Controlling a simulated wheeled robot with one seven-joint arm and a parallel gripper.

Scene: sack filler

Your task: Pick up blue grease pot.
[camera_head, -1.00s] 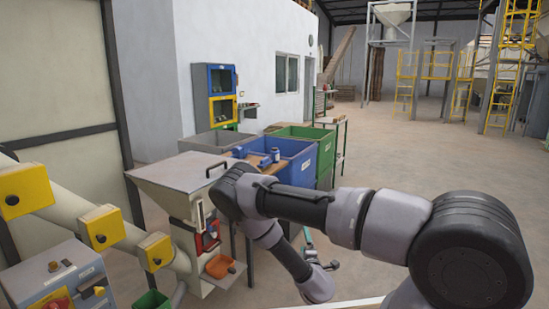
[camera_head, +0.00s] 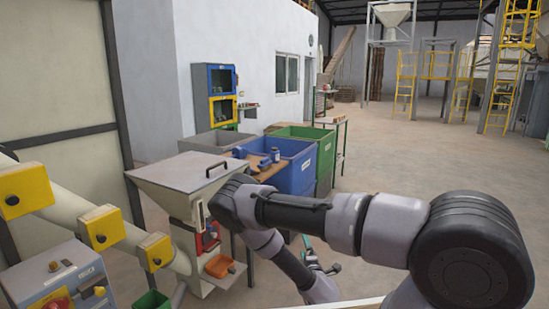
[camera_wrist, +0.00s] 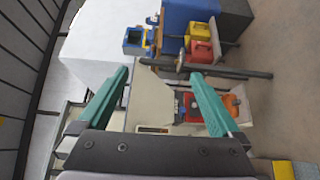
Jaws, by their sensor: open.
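A small pot with a blue and pale body (camera_head: 275,155) stands on a brown board in the head view; it is too small to tell surely whether it is the blue grease pot. Blue pieces (camera_head: 240,152) lie beside it on the same board. The wrist view shows a blue open-topped thing (camera_wrist: 134,41) beyond my fingertips; I cannot tell if it is the pot. My gripper (camera_wrist: 158,74) is open, its teal fingers wide apart with nothing held between them. In the head view my gripper (camera_head: 324,262) is low, partly hidden by my arm, and apart from the board.
Blue (camera_head: 300,175) and green (camera_head: 311,133) bins stand behind. The wrist view shows yellow (camera_wrist: 199,32) and red (camera_wrist: 200,51) containers. Open floor lies to the right.

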